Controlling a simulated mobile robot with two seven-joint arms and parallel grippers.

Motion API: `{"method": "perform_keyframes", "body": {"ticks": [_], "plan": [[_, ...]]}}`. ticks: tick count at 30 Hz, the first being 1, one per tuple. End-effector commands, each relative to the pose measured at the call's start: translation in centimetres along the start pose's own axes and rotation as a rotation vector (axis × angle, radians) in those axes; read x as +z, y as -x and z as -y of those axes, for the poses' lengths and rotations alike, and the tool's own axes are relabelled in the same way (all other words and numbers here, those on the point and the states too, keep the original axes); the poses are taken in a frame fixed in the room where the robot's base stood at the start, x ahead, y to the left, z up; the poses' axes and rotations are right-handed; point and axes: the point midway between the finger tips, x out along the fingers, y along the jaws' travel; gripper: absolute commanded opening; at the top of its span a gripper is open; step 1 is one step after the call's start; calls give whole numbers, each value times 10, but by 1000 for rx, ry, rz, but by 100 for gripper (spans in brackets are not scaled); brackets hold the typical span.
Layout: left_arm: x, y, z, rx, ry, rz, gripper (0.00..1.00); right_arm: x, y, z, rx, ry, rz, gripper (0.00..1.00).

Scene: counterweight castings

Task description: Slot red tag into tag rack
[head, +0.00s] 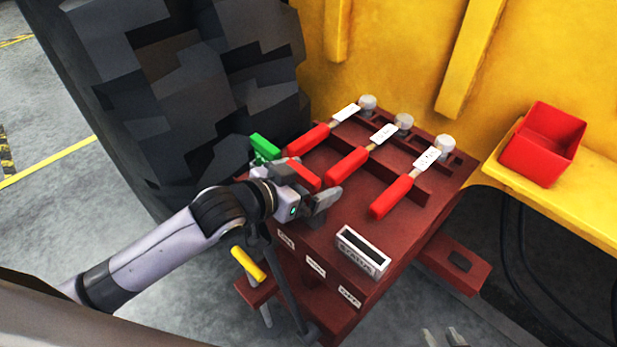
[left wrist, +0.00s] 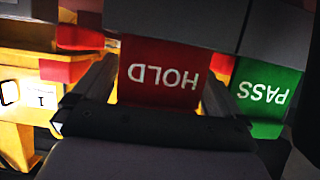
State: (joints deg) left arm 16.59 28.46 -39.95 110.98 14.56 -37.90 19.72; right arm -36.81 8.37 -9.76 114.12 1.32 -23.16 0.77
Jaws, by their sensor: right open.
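The red tag, lettered HOLD, hangs between my left gripper's fingers (left wrist: 160,95) in the left wrist view (left wrist: 160,72), its lettering upside down. A finger stands close at each side edge; I cannot tell whether they touch it. In the head view my left gripper (head: 312,198) is at the left edge of the dark red bench top, and the red tag (head: 303,173) shows beside it. A small grey box with a dark slot, perhaps the tag rack (head: 362,252), sits at the bench's front edge. My right gripper (head: 440,338) is open at the bottom edge, only its fingertips showing.
A green tag lettered PASS (left wrist: 266,96) is beside the red one; it also shows in the head view (head: 265,148). Several red-handled tools, one here (head: 392,196), lie on the bench. A red bin (head: 543,143) stands right. A large tyre (head: 180,85) blocks the left.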

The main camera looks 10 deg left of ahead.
Motion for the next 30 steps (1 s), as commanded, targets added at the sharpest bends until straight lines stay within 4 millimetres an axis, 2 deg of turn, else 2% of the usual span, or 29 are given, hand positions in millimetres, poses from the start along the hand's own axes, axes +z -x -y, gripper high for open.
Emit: {"method": "perform_keyframes", "body": {"ticks": [7,19,26,30], "plan": [[1,11,0,0,1,2,100,-3,1,0,1,1,-5,43],[1,63,0,0,0,2,100,-2,3,-1,3,4,0,43],[0,72,0,0,1,0,100,-2,3,-1,4,4,2,43],[-7,74,0,0,0,0,100,-8,8,-1,5,4,-1,43]]}}
